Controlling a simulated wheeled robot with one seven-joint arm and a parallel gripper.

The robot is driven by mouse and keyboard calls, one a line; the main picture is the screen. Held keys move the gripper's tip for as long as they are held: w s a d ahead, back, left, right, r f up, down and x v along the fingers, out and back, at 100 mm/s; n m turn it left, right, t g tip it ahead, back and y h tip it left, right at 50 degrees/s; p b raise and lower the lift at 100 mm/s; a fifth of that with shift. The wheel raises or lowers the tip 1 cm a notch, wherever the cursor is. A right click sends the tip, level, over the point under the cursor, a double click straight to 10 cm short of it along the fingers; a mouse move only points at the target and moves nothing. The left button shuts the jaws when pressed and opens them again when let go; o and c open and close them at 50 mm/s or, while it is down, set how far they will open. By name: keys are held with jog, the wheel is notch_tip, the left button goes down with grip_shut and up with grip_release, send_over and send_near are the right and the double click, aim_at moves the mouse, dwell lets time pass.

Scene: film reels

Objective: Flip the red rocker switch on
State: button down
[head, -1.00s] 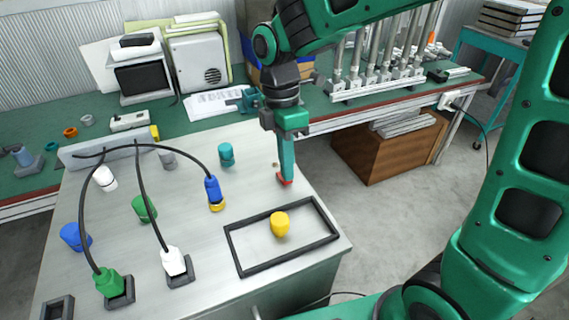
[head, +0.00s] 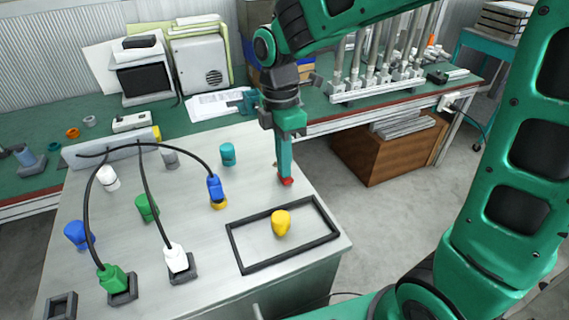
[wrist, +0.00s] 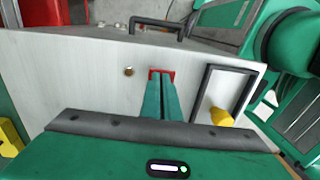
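The red rocker switch (head: 286,181) is on the right part of the grey metal tabletop, behind the black frame. Only its red edges show, also in the wrist view (wrist: 168,72). My gripper (head: 285,177) points down with its fingertips at the switch and covers most of it. In the wrist view the two green fingers (wrist: 161,82) lie side by side, closed together, with their tips over the red housing. I see nothing held between them. Which way the rocker is tilted is hidden.
A black rectangular frame (head: 233,242) around a yellow plug (head: 281,222) lies in front of the gripper. Cabled plugs, blue (head: 215,188), white (head: 175,257) and green (head: 112,279), stand to the left. A teal cap (head: 228,153) stands behind left.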

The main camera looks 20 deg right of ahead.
notch_tip(320, 180, up, 14)
jog(key=w, duration=0.2)
jog(key=shift+w+a+f, duration=0.15)
jog(key=shift+w+a, duration=0.05)
dwell(0.4)
jog(key=shift+s+d+r+g, duration=0.1)
jog(key=shift+s+g, duration=0.1)
jog(key=shift+s, duration=0.2)
jog(key=shift+s+d+r+g, duration=0.1)
jog(key=shift+s+g, duration=0.1)
jog(key=shift+s, duration=0.15)
jog(key=f, duration=0.4)
jog(key=s+f, duration=0.1)
jog(key=f, duration=0.4)
jog(key=s+f, duration=0.1)
jog(key=f, duration=0.3)
jog(key=shift+s+d+f, duration=0.15)
jog(key=shift+s+f, duration=0.1)
jog(key=shift+f, duration=0.15)
